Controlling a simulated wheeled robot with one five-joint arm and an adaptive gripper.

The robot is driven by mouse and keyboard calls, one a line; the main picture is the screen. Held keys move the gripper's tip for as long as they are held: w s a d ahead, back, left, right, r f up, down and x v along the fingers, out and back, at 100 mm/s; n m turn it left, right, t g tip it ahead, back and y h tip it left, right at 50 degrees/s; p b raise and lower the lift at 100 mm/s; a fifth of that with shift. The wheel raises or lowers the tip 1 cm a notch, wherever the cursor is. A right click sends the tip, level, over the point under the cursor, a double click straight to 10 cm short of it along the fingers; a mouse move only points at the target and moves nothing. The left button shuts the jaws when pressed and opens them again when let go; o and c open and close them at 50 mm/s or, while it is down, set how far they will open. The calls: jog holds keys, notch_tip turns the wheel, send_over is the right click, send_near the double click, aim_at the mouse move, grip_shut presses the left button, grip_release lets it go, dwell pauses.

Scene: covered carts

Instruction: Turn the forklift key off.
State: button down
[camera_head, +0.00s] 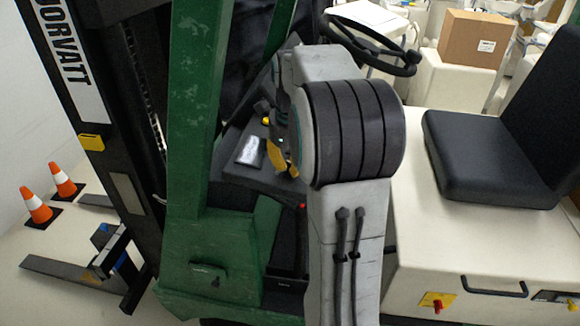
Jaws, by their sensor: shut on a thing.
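The forklift, with a green frame (192,120), a black mast and a cream body (465,255), fills most of the view. My grey arm with its dark banded joint stands in front of the dash (238,172). My gripper (279,150) is at the dash, left of the arm joint, and is partly hidden by my arm. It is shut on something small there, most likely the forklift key. The key itself cannot be made out, so its angle cannot be told.
The black steering wheel (372,45) is just above my arm. A black seat (490,155) is at right. A red knob on a yellow plate (437,301) is low on the body. Two orange cones (36,205) stand at left. A cardboard box (478,38) is behind.

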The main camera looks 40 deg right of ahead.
jog(key=shift+s+a+f+n, duration=0.1)
jog(key=shift+n, duration=0.3)
jog(key=c, duration=1.1)
grip_release()
jog(key=shift+c, duration=0.2)
notch_tip(320, 180, up, 12)
jog(key=s, duration=0.1)
jog(key=shift+s+a, duration=0.25)
jog(key=shift+a, duration=0.2)
